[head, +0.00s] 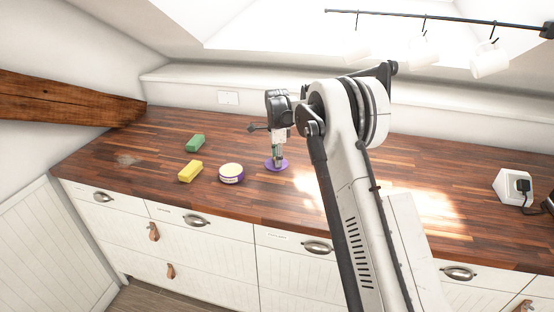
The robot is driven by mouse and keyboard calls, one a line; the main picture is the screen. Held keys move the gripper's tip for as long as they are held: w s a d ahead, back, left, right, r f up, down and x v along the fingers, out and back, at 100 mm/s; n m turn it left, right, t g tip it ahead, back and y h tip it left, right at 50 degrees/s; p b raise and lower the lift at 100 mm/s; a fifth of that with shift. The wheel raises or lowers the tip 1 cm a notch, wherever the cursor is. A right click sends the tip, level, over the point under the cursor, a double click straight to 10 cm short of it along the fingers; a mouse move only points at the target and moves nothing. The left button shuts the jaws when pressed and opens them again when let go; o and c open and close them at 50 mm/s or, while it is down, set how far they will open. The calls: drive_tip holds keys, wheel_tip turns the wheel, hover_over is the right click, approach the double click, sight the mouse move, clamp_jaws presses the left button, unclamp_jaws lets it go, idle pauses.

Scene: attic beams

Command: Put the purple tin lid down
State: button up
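The purple tin lid (270,166) is a flat disc at the middle of the wooden counter, lying level on it or just above it; I cannot tell which. My gripper (278,159) points down over the lid, and its fingertips reach the lid's middle and hide part of it. The fingers are too small here to tell whether they are shut on the lid. A round tin (231,173) with a purple side and a cream top stands on the counter to the left of the lid, apart from it.
A white socket block (513,187) with a black plug stands at the far right. White mugs (490,60) hang from a rail above. The counter (110,180) is clear at the left front.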

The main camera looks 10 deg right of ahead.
wheel_tip(320, 180, up, 12)
drive_tip(key=f, duration=0.1)
drive_tip(key=s+r+n+t, duration=0.2)
drive_tip(key=s+r+n, duration=0.2)
drive_tip(key=s+r, duration=0.65)
drive_tip(key=s+r+n+t, duration=0.1)
drive_tip(key=s+r+n, duration=0.2)
drive_tip(key=s, duration=0.4)
drive_tip(key=s+r+n+t, duration=0.1)
drive_tip(key=s+r+n, duration=0.15)
drive_tip(key=s, duration=0.45)
drive_tip(key=s+f+n+t, duration=0.1)
drive_tip(key=s+f+n, duration=0.3)
drive_tip(key=s, duration=0.9)
drive_tip(key=s+f+n+t, duration=0.2)
drive_tip(key=s+f+n, duration=0.2)
drive_tip(key=s, duration=0.9)
drive_tip(key=shift+s+a+f, duration=0.15)
drive_tip(key=shift+s+f, duration=0.15)
drive_tip(key=shift+f, duration=0.2)
drive_tip(key=shift+n, duration=0.25)
drive_tip(key=shift+f+b, duration=0.35)
drive_tip(key=shift+b, duration=0.15)
